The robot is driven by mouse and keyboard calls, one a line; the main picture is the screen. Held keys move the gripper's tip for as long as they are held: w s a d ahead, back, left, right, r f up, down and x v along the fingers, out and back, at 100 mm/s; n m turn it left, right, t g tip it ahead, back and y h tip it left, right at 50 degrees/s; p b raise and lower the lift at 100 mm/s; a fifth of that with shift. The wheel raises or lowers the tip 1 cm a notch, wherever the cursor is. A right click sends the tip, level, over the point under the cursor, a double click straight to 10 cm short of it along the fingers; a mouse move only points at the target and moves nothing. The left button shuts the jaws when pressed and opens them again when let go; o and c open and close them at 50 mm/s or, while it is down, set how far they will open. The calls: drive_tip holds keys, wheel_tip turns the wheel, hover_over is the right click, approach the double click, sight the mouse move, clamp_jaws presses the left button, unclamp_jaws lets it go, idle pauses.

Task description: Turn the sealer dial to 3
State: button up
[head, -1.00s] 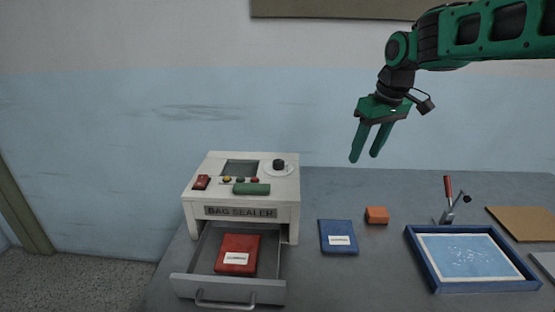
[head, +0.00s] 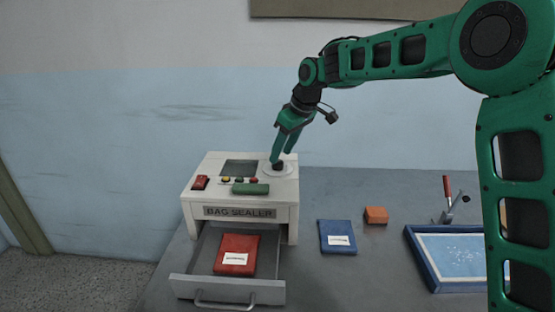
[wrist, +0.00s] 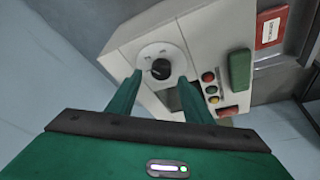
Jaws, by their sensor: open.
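The bag sealer (head: 240,212) is a white box at the left of the table. Its black dial (wrist: 161,69) sits on a round white plate and shows between my fingers in the wrist view; its marks are too small to read. In the head view the dial (head: 278,167) is partly hidden by my fingers. My green gripper (head: 282,156) points down just above the dial, open. It also shows in the wrist view (wrist: 158,85), with one finger on each side of the dial's line. I cannot tell whether a finger touches the dial.
The sealer's drawer (head: 228,289) is pulled out with a red packet (head: 236,252) inside. A green bar (head: 251,188) and coloured buttons are on the sealer's top. A blue packet (head: 337,237), an orange block (head: 376,215) and a blue-framed tray (head: 445,285) lie to the right.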

sight(279, 162)
drive_tip(key=shift+x, duration=1.6)
drive_tip(key=c, duration=1.1)
drive_tip(key=shift+o, duration=0.2)
drive_tip(key=shift+a+r, duration=0.1)
